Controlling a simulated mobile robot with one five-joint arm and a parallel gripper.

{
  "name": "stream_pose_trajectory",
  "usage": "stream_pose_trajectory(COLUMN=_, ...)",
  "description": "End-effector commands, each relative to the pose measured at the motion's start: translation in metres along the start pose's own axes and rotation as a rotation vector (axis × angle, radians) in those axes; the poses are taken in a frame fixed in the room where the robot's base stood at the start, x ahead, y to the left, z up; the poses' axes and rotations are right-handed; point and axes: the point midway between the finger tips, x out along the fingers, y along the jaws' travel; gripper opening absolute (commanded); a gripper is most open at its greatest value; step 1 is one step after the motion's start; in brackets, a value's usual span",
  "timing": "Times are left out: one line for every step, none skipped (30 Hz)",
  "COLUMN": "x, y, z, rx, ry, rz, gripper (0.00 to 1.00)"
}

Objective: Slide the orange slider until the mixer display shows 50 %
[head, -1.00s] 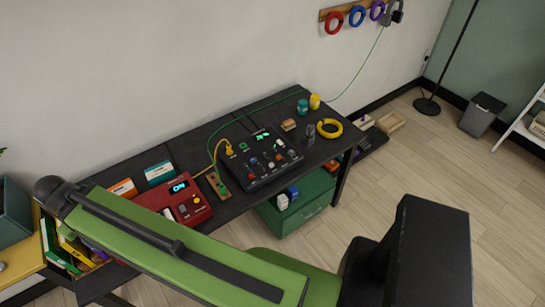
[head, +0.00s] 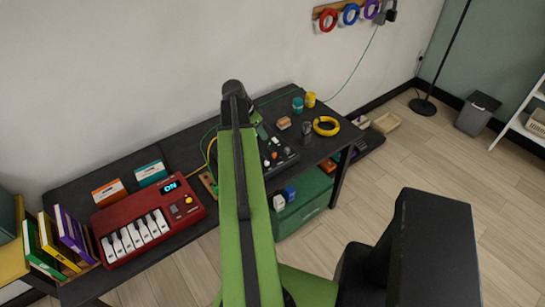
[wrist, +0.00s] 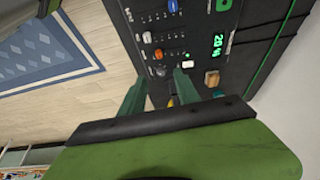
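The black mixer (head: 285,162) stands on the dark table, partly hidden by my arm in the head view. Its panel also shows in the wrist view (wrist: 196,30), with several small knobs and sliders. An orange-red cap (wrist: 158,53), which looks like the orange slider, sits near a white knob (wrist: 187,63). The lit green display (wrist: 217,45) is turned sideways; it seems to read in the twenties, but I cannot read it surely. My gripper (wrist: 160,86) is open and empty, its two green fingers apart, near the mixer's end and short of the orange-red cap.
A red keyboard (head: 148,225) stands to the left of the mixer. A wooden block (head: 284,123), a dark cylinder (head: 307,131), a yellow ring (head: 326,126) and two small jars lie to its right. A green cable (head: 277,97) runs behind it. A green cabinet (head: 308,200) is below.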

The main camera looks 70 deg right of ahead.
Motion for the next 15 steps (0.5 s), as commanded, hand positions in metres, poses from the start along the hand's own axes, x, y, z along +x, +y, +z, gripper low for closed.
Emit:
stream_pose_trajectory(x=0.001, y=0.001, z=-0.003, rx=0.008, ry=0.001, rz=0.001, gripper=0.38)
stream_pose_trajectory(x=0.001, y=0.001, z=-0.003, rx=0.009, ry=0.001, rz=0.001, gripper=0.38)
stream_pose_trajectory(x=0.001, y=0.001, z=-0.002, rx=0.008, ry=0.001, rz=0.001, gripper=0.38)
stream_pose_trajectory(x=0.002, y=0.001, z=-0.002, rx=0.007, ry=0.001, rz=0.001, gripper=0.38)
stream_pose_trajectory(x=0.003, y=0.001, z=-0.002, rx=0.007, ry=0.001, rz=0.001, gripper=0.38)
stream_pose_trajectory(x=0.006, y=0.001, z=-0.001, rx=0.007, ry=0.001, rz=0.001, gripper=0.38)
stream_pose_trajectory(x=0.008, y=0.001, z=-0.001, rx=0.006, ry=0.001, rz=0.001, gripper=0.38)
stream_pose_trajectory(x=0.011, y=0.001, z=-0.001, rx=0.006, ry=0.001, rz=0.001, gripper=0.38)
stream_pose_trajectory(x=0.017, y=0.001, z=0.000, rx=0.006, ry=0.001, rz=0.001, gripper=0.38)
stream_pose_trajectory(x=0.021, y=0.001, z=0.000, rx=0.006, ry=0.001, rz=0.001, gripper=0.38)
stream_pose_trajectory(x=0.026, y=0.001, z=0.000, rx=0.006, ry=0.001, rz=0.001, gripper=0.38)
stream_pose_trajectory(x=0.034, y=0.001, z=0.001, rx=0.006, ry=0.001, rz=0.001, gripper=0.38)
stream_pose_trajectory(x=0.040, y=0.001, z=0.001, rx=0.005, ry=0.000, rz=0.001, gripper=0.38)
stream_pose_trajectory(x=0.046, y=0.001, z=0.002, rx=0.005, ry=0.000, rz=0.001, gripper=0.38)
stream_pose_trajectory(x=0.055, y=0.001, z=0.002, rx=0.005, ry=0.000, rz=0.001, gripper=0.38)
